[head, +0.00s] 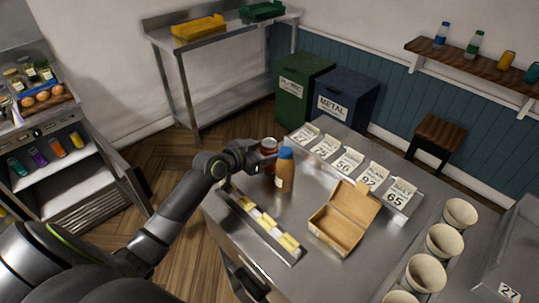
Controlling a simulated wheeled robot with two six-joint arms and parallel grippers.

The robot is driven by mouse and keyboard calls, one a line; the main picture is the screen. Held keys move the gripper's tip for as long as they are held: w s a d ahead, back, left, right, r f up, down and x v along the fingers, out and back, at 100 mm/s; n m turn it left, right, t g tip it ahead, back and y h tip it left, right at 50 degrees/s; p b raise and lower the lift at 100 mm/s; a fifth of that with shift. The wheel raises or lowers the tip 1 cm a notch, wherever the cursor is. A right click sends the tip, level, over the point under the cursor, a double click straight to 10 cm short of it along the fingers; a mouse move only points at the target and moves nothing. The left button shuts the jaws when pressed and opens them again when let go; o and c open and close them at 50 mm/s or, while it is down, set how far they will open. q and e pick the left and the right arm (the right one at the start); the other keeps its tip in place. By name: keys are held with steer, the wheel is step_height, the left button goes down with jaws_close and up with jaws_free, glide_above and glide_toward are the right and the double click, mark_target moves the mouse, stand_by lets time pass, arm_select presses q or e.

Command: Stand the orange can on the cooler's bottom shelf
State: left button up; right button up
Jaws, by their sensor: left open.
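The cooler (52,178) stands open at the left, with a pale shelf inside. An orange can (57,148) stands upright on that shelf, between a purple can (38,157) and a yellow can (77,140); a teal can (17,167) is at the left end. My left gripper (258,160) is open over the far left part of the steel counter, beside a red-brown container (268,146) and a brown bottle with a blue cap (285,170). I cannot tell whether it touches either. It is well away from the orange can. My right gripper is not in view.
The counter (318,265) holds an open cardboard box (340,222), a label strip (262,222), number cards (347,160) and several paper cups (424,272). Green (303,88) and blue (346,98) bins stand behind. Wooden floor (180,235) lies open between cooler and counter.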

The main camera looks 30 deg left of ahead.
arm_select(q)
steer(key=c, duration=1)
